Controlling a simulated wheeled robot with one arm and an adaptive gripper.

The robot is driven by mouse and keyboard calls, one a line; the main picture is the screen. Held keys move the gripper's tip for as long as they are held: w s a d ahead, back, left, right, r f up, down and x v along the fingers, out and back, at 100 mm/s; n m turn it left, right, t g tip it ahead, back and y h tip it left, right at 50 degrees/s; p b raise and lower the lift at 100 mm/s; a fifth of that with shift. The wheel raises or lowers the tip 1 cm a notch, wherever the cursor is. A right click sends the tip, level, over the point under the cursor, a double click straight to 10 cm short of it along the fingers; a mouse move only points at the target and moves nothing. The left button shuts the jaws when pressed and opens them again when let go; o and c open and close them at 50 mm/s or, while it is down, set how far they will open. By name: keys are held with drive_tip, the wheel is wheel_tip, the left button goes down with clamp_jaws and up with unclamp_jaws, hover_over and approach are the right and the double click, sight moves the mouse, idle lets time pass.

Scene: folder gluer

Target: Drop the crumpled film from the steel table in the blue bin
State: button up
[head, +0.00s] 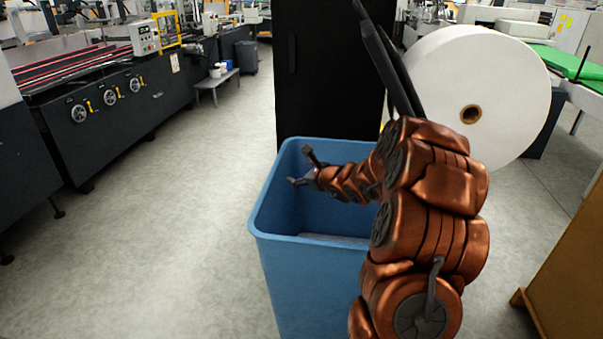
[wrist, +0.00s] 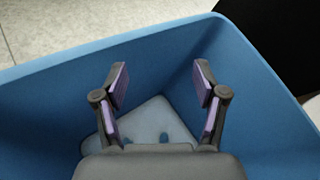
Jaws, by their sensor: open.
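The blue bin (head: 262,205) stands on the floor in front of me, open at the top. My gripper (head: 300,168) is inside the bin's mouth in the head view, pointing left. In the wrist view my gripper (wrist: 163,82) is open with nothing between its fingers, and the blue bin (wrist: 50,95) surrounds it on the visible sides. A pale patch with two small blue spots shows at the bin's bottom; I cannot tell whether it is film or the bin's floor. The crumpled film cannot be made out for sure. The steel table is not in view.
A black cabinet (head: 325,70) stands behind the bin. A large white paper roll (head: 500,75) is at the right, and a brown wooden piece (head: 575,265) at the lower right. A dark machine (head: 110,105) lines the left. The grey floor (head: 170,220) left of the bin is clear.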

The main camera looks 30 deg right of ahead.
drive_tip(key=shift+s, duration=0.1)
drive_tip(key=v, duration=1.1)
drive_tip(key=shift+s, duration=0.35)
drive_tip(key=shift+r, duration=0.2)
idle(0.5)
